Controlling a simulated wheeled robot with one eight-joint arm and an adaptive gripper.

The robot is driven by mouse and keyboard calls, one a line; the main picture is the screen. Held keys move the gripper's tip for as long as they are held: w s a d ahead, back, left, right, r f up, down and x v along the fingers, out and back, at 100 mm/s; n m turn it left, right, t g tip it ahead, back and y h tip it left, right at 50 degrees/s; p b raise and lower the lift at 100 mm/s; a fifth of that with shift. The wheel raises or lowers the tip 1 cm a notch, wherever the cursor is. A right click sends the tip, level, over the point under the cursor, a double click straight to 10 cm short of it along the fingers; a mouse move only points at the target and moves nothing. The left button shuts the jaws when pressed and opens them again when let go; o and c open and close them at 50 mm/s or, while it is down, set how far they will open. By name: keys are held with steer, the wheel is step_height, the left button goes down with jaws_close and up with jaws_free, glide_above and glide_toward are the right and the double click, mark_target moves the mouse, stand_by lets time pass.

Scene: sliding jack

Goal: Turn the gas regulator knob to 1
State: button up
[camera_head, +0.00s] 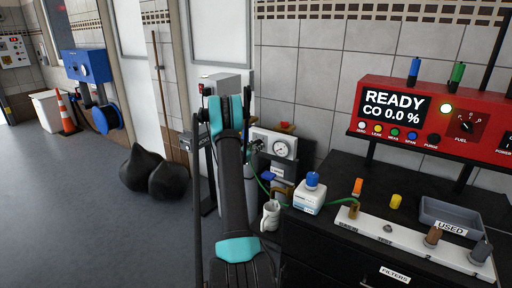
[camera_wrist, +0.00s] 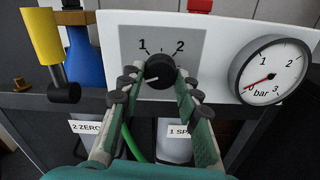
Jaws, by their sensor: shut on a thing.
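The gas regulator knob (camera_wrist: 160,68) is black and round, on a grey plate (camera_wrist: 195,48) marked 1 and 2. Its pale pointer mark points left and slightly down, below the 1. My gripper (camera_wrist: 157,80) has its two green fingers closed around the knob, one on each side. The pressure gauge (camera_wrist: 270,72) to the right reads bar, with its red needle near 0. In the head view the regulator panel (camera_head: 262,136) and gauge (camera_head: 284,148) show beyond my arm; my gripper is mostly hidden there and the knob is hard to make out.
Below the panel are bottles labelled 2 ZERO (camera_wrist: 86,127) and 1 SPAN (camera_wrist: 178,130), with a green hose (camera_wrist: 130,143). A red analyser (camera_head: 430,118) and white mug (camera_head: 270,215) are near the dark bench.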

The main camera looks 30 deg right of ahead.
steer(key=m, duration=1.3)
steer(key=shift+m, duration=0.4)
stand_by(0.4)
steer(key=o, duration=1.2)
steer(key=shift+c, duration=0.2)
steer(key=shift+a, duration=0.15)
steer(key=v, duration=1.1)
steer(key=shift+s+a, duration=0.15)
steer(key=shift+a, duration=0.2)
